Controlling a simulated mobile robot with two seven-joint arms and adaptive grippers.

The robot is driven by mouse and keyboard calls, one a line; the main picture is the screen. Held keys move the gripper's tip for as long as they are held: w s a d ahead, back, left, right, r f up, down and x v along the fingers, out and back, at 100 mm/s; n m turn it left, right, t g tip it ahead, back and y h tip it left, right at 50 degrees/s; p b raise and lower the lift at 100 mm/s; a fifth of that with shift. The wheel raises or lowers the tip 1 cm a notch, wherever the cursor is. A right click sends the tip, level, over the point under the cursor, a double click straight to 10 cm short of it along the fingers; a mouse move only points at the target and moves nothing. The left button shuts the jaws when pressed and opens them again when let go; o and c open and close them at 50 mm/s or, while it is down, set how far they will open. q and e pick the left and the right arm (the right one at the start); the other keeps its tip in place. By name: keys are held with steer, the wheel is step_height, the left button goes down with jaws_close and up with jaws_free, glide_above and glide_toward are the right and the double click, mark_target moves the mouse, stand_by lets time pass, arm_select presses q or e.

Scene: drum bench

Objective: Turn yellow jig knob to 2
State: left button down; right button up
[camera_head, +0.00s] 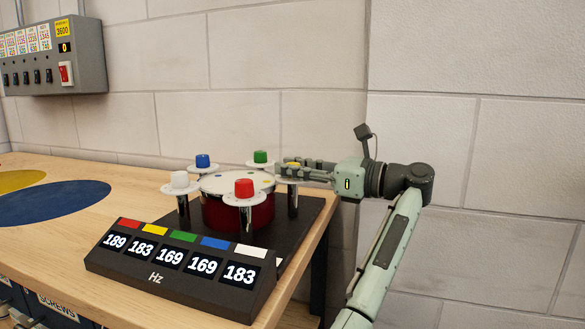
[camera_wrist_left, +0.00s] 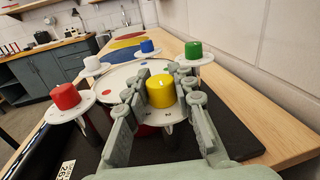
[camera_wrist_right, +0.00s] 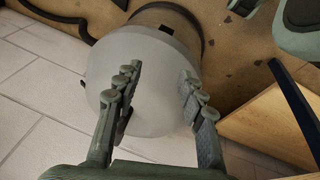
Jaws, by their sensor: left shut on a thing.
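The yellow knob (camera_wrist_left: 161,91) sits on a white round dial plate on a post at the right of the drum jig. In the head view only a sliver of the yellow knob (camera_head: 293,164) shows between the fingers. My left gripper (camera_head: 280,169) reaches in from the right and is shut on it, one finger on each side, as the left wrist view (camera_wrist_left: 162,76) shows. The dial's numbers are too small to read. My right gripper (camera_wrist_right: 158,70) is open and empty, low down away from the jig.
The drum (camera_head: 237,207) stands among red (camera_head: 244,188), white (camera_head: 179,179), blue (camera_head: 202,161) and green (camera_head: 260,157) knobs. In front, the Hz display (camera_head: 180,262) reads 189, 183, 169, 169, 183. A wall box (camera_head: 55,60) hangs at the back left.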

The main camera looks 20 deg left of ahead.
arm_select(q)
steer(key=c, duration=1.2)
jaws_free()
steer(key=d, duration=0.2)
steer(key=s+d, duration=0.1)
steer(key=d, duration=0.4)
steer(key=shift+s+d, duration=0.15)
steer(key=shift+s, duration=0.1)
